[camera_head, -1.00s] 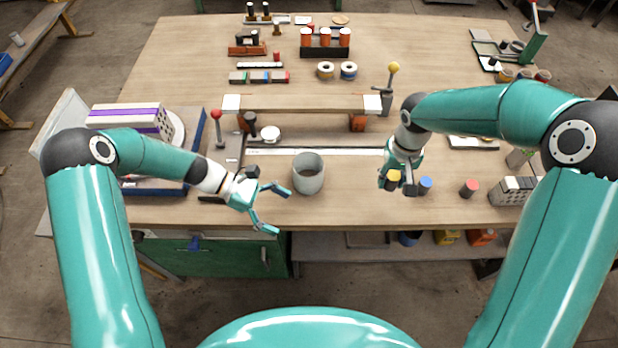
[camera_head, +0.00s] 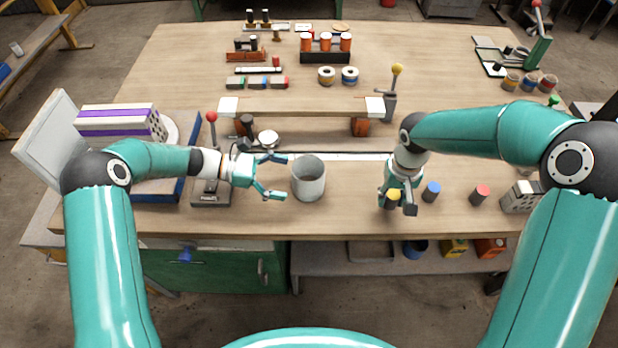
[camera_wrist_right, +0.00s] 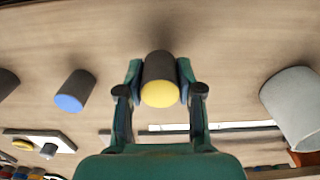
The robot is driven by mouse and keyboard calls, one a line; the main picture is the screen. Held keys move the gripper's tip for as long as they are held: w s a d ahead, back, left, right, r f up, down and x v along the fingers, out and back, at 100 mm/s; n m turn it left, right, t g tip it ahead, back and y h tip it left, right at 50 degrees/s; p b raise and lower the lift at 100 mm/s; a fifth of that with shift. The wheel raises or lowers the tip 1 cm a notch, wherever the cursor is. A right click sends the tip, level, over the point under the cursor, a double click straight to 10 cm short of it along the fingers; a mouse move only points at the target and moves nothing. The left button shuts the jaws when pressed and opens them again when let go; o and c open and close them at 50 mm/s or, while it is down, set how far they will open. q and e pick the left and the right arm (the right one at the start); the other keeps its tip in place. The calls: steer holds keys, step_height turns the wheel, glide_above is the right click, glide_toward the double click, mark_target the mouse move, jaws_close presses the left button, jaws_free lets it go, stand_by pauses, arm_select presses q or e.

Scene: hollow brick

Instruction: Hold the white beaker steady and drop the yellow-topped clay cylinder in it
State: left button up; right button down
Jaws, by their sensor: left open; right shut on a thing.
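The white beaker (camera_head: 309,178) stands upright on the table; it also shows at the right edge of the right wrist view (camera_wrist_right: 296,106). My left gripper (camera_head: 284,177) is open just left of the beaker, its fingers pointing at the beaker's side and spread apart; I cannot tell whether they touch it. My right gripper (camera_head: 394,199) is shut on the yellow-topped clay cylinder (camera_head: 392,203), to the right of the beaker. In the right wrist view the dark cylinder (camera_wrist_right: 160,75) sits between both fingers, its yellow end facing the camera.
A blue-topped cylinder (camera_head: 431,192) and a red-topped cylinder (camera_head: 479,195) stand right of my right gripper. A raised wooden beam (camera_head: 300,104) crosses behind the beaker. A red-knobbed lever (camera_head: 211,130) stands near my left wrist. The table between beaker and right gripper is clear.

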mark_target(297, 180)
arm_select(q)
steer(key=b+x, duration=0.1)
steer(key=x, duration=0.2)
steer(key=shift+d+f, duration=0.2)
steer(key=shift+d, duration=0.1)
arm_select(e)
steer(key=shift+f, duration=0.55)
arm_select(q)
steer(key=shift+b+x, duration=0.3)
steer(key=shift+x, duration=0.55)
arm_select(e)
steer(key=shift+f, duration=0.25)
arm_select(q)
steer(key=shift+r, duration=0.1)
steer(key=shift+c, duration=0.2)
steer(key=c, duration=0.7)
arm_select(e)
steer(key=shift+s, duration=0.1)
